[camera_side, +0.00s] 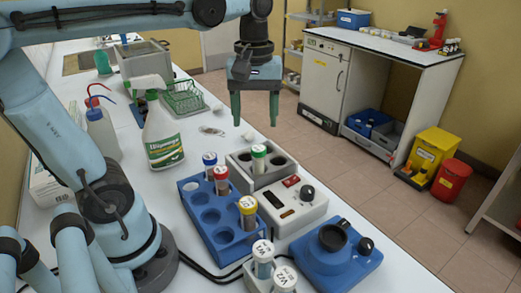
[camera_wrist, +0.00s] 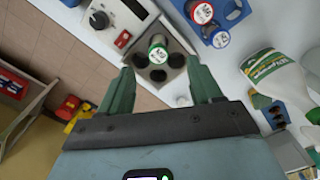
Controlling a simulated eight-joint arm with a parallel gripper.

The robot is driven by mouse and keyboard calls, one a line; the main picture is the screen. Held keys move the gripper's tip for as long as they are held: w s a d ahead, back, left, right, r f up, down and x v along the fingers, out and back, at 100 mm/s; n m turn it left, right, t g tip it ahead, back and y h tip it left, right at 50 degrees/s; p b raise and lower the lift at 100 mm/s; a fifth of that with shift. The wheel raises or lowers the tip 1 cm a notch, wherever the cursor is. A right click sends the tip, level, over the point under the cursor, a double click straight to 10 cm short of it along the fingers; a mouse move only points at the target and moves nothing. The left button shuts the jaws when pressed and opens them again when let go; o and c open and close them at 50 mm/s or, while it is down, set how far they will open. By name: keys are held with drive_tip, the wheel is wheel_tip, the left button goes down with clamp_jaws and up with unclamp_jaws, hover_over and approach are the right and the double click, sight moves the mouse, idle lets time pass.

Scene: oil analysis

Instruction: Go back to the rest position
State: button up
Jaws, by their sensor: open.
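My gripper (camera_side: 255,108) hangs in the air above the heating block, fingers pointing down, and is open with nothing between its green fingers. In the wrist view its two fingers (camera_wrist: 162,88) stand apart on either side of the block's wells. The grey block (camera_side: 238,165) holds a green-capped vial (camera_side: 259,157), which also shows in the wrist view (camera_wrist: 158,50). The blue rack (camera_side: 190,199) holds a blue-capped vial (camera_side: 210,165), a red-capped vial (camera_side: 221,180) and a yellow-capped vial (camera_side: 248,212).
A blue round device (camera_side: 335,262) and two white-capped vials (camera_side: 263,258) stand at the front. A spray bottle (camera_side: 164,140), a wash bottle (camera_side: 102,133) and a green wire basket (camera_side: 184,98) stand at the left. Open floor lies to the right of the bench.

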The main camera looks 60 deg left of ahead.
drive_tip(key=s+d+f, duration=0.3)
drive_tip(key=s, duration=0.3)
drive_tip(key=shift+s+d, duration=0.2)
drive_tip(key=shift+d, duration=0.1)
drive_tip(key=shift+c, duration=0.3)
idle(1.4)
